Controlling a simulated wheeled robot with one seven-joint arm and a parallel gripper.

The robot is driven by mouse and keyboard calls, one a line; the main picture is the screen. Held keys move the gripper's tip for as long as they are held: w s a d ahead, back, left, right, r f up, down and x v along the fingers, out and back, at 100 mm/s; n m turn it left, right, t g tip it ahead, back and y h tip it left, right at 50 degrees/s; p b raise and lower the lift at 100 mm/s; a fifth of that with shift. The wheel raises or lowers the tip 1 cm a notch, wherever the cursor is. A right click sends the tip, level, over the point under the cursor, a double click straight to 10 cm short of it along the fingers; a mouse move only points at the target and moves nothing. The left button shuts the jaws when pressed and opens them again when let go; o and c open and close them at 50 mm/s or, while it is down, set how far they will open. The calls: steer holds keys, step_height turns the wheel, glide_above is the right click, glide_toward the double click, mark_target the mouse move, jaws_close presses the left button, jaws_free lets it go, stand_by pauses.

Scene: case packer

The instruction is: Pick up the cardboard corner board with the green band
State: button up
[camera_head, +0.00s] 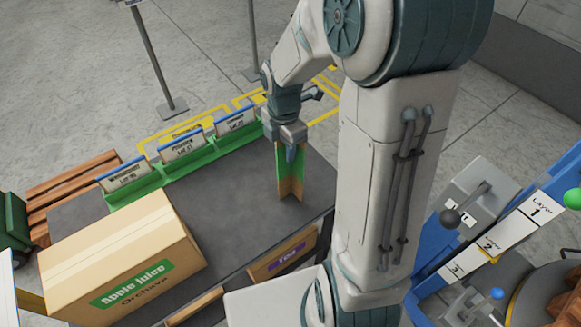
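The cardboard corner board (290,182) stands upright on the dark table top (235,205), near its right end. It is a brown angled piece with a green band on its upper part. My gripper (291,150) is at the top of the board, pointing down, with a finger in front of the green band. The gripper looks closed around the board's upper edge, but the far finger is hidden, so I cannot tell whether it grips. The board's foot appears to touch the table or sit just above it.
A cardboard Apple Juice box (125,262) stands at the table's left front. A green rack (150,183) with several label cards lines the back edge. A blue panel with layer labels (500,240) and levers is at the right. The table middle is clear.

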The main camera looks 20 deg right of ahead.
jaws_close()
steer(key=shift+r, duration=0.1)
